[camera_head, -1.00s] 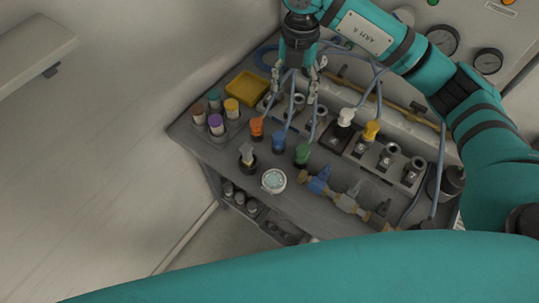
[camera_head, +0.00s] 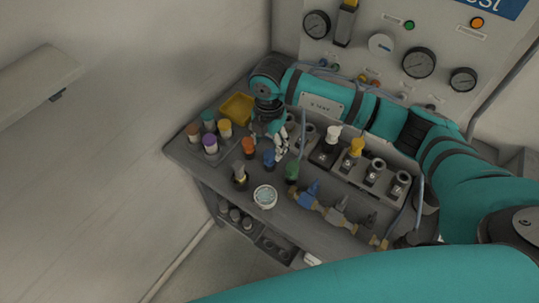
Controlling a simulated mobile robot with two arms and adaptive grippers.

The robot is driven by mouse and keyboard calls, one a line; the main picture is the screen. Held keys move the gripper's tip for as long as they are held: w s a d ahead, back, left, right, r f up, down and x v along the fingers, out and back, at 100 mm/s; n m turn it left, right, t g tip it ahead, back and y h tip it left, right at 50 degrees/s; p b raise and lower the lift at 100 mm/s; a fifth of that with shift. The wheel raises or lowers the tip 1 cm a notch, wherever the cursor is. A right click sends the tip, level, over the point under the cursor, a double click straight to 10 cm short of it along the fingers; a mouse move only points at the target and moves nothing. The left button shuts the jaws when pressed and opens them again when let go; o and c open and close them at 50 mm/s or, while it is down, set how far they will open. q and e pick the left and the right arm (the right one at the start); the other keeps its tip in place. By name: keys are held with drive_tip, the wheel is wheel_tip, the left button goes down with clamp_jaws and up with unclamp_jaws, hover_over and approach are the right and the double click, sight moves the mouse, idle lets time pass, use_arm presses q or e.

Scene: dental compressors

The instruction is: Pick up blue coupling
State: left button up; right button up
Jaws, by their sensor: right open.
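The blue coupling (camera_head: 269,159) stands upright on the grey bench top (camera_head: 219,172). It is between the orange coupling (camera_head: 249,147) and the green coupling (camera_head: 292,171). My right gripper (camera_head: 276,147) points down just behind and above the blue coupling, with its fingers apart. I cannot tell whether a finger touches the coupling. My left gripper is not in view.
A row of grey sockets (camera_head: 374,171), some with white and yellow couplings, stands behind. Several coloured-cap containers (camera_head: 210,144) and a yellow tray (camera_head: 237,108) are at the left. A round dial (camera_head: 265,197) and brass valves (camera_head: 339,214) lie in front.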

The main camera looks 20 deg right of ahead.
sight(269, 153)
wheel_tip(269, 153, down, 5)
drive_tip(key=shift+w+d+r+p, duration=0.1)
drive_tip(key=shift+r+p, duration=0.05)
drive_tip(key=shift+p, duration=0.85)
drive_tip(key=shift+f, duration=0.5)
clamp_jaws()
